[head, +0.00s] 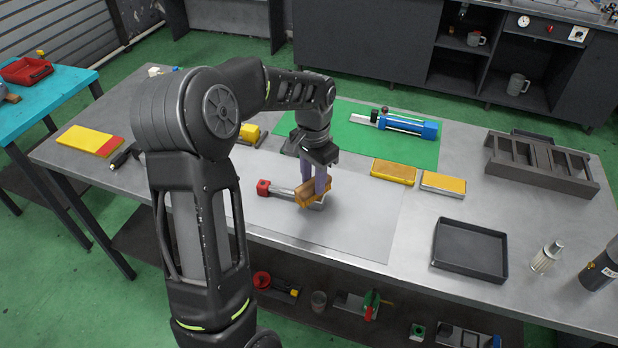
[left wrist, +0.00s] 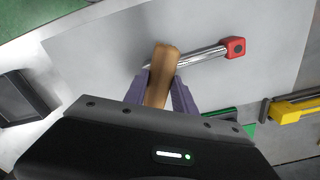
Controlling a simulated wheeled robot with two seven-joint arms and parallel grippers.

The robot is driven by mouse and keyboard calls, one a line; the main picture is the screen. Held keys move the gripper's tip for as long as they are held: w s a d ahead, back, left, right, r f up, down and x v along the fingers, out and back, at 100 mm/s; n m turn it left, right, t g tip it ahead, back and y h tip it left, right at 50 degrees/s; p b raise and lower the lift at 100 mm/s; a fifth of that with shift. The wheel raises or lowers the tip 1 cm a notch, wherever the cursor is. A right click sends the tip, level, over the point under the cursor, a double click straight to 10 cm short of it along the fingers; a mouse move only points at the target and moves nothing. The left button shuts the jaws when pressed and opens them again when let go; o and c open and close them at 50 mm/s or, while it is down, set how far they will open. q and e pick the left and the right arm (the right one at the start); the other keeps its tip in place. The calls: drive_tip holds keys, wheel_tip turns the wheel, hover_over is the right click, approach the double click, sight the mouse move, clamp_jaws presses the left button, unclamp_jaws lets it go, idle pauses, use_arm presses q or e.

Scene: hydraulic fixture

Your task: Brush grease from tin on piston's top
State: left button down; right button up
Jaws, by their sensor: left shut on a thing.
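My left gripper (head: 318,190) is shut on a brush with a wooden handle (head: 309,192). The handle also shows between the fingers in the left wrist view (left wrist: 161,75). The brush is over a shiny metal rod with a red end block, which looks like the piston (head: 280,190); it lies on the pale grey mat and also shows in the left wrist view (left wrist: 205,54). Whether the brush touches the rod is unclear. A shallow silver-rimmed tin with yellow content (head: 443,183) stands right of the mat. My right gripper is not in view.
A yellow-brown block (head: 393,172) lies beside the tin. A blue cylinder (head: 405,124) lies on a green mat behind. A black tray (head: 470,250), a dark rack (head: 541,163) and a small bottle (head: 547,257) stand to the right. The mat's right part is clear.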

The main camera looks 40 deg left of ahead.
use_arm(q)
drive_tip(key=shift+w+d+f, duration=0.1)
drive_tip(key=shift+w+d, duration=0.15)
drive_tip(key=shift+d, duration=0.45)
drive_tip(key=shift+w+d+f, duration=0.1)
drive_tip(key=shift+w+d, duration=0.15)
drive_tip(key=shift+d, duration=0.45)
wheel_tip(320, 180, up, 6)
drive_tip(key=p, duration=0.4)
drive_tip(key=shift+r, duration=0.2)
wheel_tip(320, 180, up, 3)
drive_tip(key=shift+f+p, duration=0.1)
drive_tip(key=shift+p, duration=0.75)
